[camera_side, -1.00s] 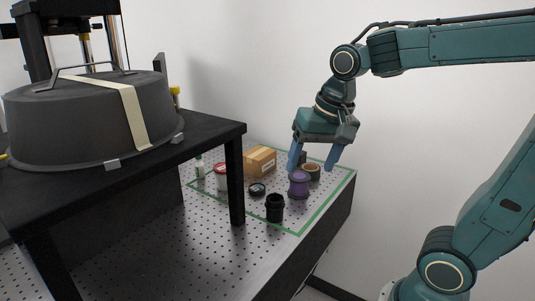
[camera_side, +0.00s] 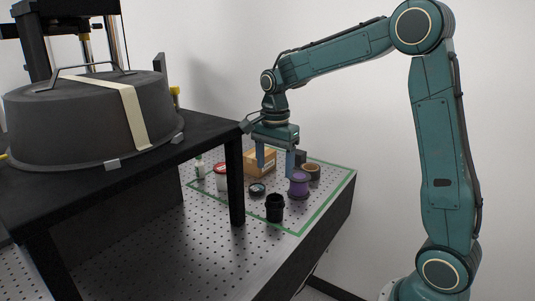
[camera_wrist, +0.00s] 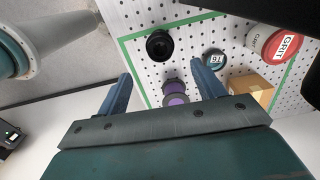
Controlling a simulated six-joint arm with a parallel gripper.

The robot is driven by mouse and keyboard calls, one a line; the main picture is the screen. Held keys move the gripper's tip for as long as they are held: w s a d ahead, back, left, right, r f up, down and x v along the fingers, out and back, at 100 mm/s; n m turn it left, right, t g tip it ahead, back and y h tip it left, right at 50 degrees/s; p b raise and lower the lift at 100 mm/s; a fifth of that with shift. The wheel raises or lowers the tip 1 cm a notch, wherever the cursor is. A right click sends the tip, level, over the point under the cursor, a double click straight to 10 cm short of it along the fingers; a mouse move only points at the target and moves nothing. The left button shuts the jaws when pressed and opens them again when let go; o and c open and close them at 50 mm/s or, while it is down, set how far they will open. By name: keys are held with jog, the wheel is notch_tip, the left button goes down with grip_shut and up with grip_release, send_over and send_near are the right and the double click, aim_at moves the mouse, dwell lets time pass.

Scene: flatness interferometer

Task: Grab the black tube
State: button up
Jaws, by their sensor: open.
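The black tube (camera_side: 275,208) stands upright on the perforated table, near the front green line in the side view. In the wrist view the black tube (camera_wrist: 159,45) shows from above, beyond the fingertips and apart from them. My gripper (camera_side: 274,172) is open and empty, with its blue fingers pointing down above and behind the tube. In the wrist view my gripper (camera_wrist: 160,78) has its fingers spread wide. The purple spool (camera_wrist: 175,92) shows between the fingers there. It also stands right of the tube in the side view (camera_side: 299,187).
A cardboard box (camera_side: 260,162), a red-lidded tub (camera_side: 221,177), a small black disc (camera_side: 257,189) and a brown roll (camera_side: 312,172) stand close by inside the green outline. The black raised bench (camera_side: 215,130) with its leg (camera_side: 236,190) is to the left.

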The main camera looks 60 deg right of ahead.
aim_at(274, 200)
jog(key=shift+f, duration=4.3)
jog(key=shift+f, duration=2.6)
jog(key=c, duration=0.9)
jog(key=shift+r, duration=0.2)
notch_tip(274, 200, up, 20)
jog(key=shift+f, duration=0.15)
